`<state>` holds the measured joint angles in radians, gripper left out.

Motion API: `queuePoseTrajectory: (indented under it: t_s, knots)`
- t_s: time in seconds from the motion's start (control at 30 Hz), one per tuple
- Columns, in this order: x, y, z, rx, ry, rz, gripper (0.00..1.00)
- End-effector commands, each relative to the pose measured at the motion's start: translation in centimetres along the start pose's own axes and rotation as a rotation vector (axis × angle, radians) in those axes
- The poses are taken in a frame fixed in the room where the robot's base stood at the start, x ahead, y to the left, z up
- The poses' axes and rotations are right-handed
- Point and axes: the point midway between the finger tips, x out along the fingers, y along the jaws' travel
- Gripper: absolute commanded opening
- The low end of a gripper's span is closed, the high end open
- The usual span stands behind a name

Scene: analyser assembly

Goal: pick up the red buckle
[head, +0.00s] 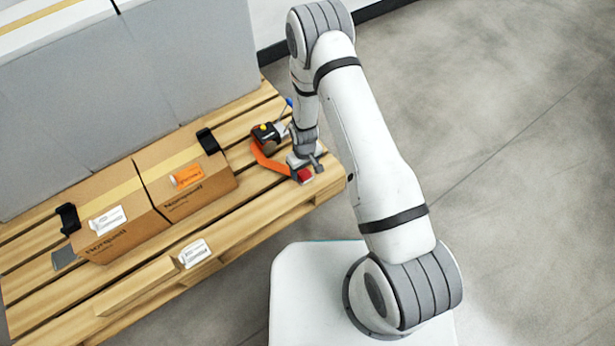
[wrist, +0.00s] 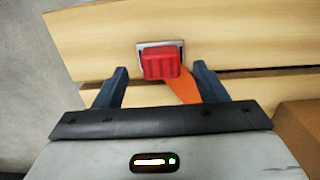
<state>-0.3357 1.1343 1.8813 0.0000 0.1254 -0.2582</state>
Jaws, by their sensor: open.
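The red buckle (wrist: 161,64) lies on the wooden pallet in the wrist view, with a metal plate edge around its top and an orange strap (wrist: 186,91) running from it. In the head view the red buckle (head: 304,175) is near the pallet's right corner. My gripper (wrist: 161,80) is open, its two dark fingers apart, one on each side of the buckle's lower end in the picture. The gripper (head: 306,164) is low over the buckle in the head view and partly covers it. I cannot tell whether the fingers touch the buckle or pallet.
The pallet (head: 240,222) carries two cardboard boxes (head: 185,175) to the left and large grey boxes (head: 130,85) behind. A dark tool with a yellow top (head: 265,131) sits close behind the gripper. Open floor (head: 480,100) lies to the right.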

Motion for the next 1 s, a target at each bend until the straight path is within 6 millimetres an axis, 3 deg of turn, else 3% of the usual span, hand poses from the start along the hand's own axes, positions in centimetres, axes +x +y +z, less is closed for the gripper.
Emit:
queuePoseTrajectory:
  t_s: [0.03, 0.17, 0.43, 0.83, 1.0]
  knots:
    - [1.5, -0.1, -0.1, 0.000, -0.001, 0.000, 0.65]
    - [3.1, -0.1, -0.1, 0.000, -0.001, -0.001, 0.65]
    - [3.2, 0.0, -0.1, 0.001, 0.000, 0.000, 0.65]
    - [3.1, 0.0, -0.1, 0.001, 0.000, -0.001, 0.32]
    - [3.1, 0.0, -0.1, 0.001, 0.000, 0.000, 0.30]
